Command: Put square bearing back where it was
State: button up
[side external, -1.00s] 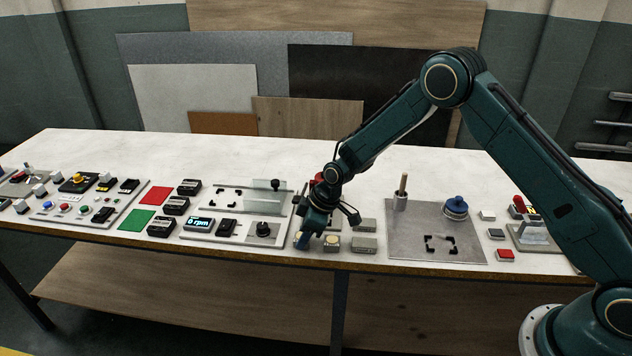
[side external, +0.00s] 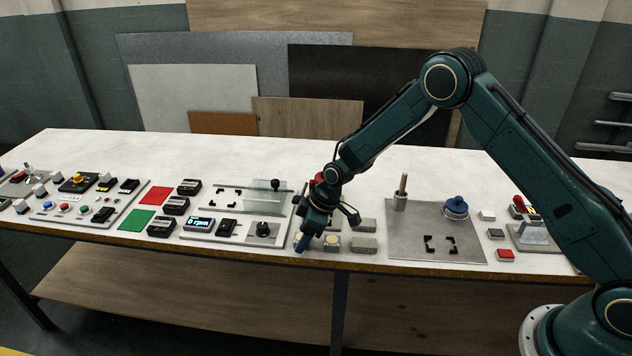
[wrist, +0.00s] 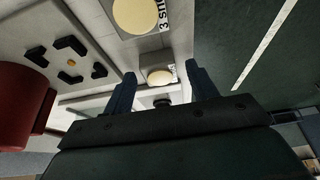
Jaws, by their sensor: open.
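Several square grey blocks sit in a cluster at the front middle of the table. One grey block (side external: 363,245) is right of my gripper, and another block (side external: 332,243) with a round cream face is close beside it. I cannot tell for certain which is the square bearing. My gripper (side external: 310,236) points down at the cluster's left side, partly hiding it. In the wrist view my gripper (wrist: 158,75) is open; a block's cream disc (wrist: 160,77) shows between the fingertips. Another cream-faced block (wrist: 137,14), with a label, lies beyond it. Contact cannot be told.
A grey plate (side external: 410,220) with black corner brackets (side external: 440,244), a post (side external: 402,190) and a blue knob (side external: 456,206) lies to the right. A panel with a clear guard (side external: 263,197) and a black knob (side external: 263,229) stands to the left. The table's back strip is clear.

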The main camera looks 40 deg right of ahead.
jog(key=v, duration=1.2)
dwell(0.6)
jog(key=s+d+r+m+t+h, duration=0.1)
jog(key=s+d+r+m, duration=0.1)
jog(key=s+r, duration=0.6)
jog(key=s+d+r+m+h, duration=0.1)
jog(key=s+d+r+m, duration=0.1)
jog(key=s+r, duration=0.65)
jog(key=s+d+r+m, duration=0.2)
jog(key=s, duration=0.7)
jog(key=s+d+r+m+t+h, duration=0.1)
jog(key=s+d+r+m, duration=0.1)
jog(key=s, duration=0.7)
jog(key=shift+r+m, duration=0.5)
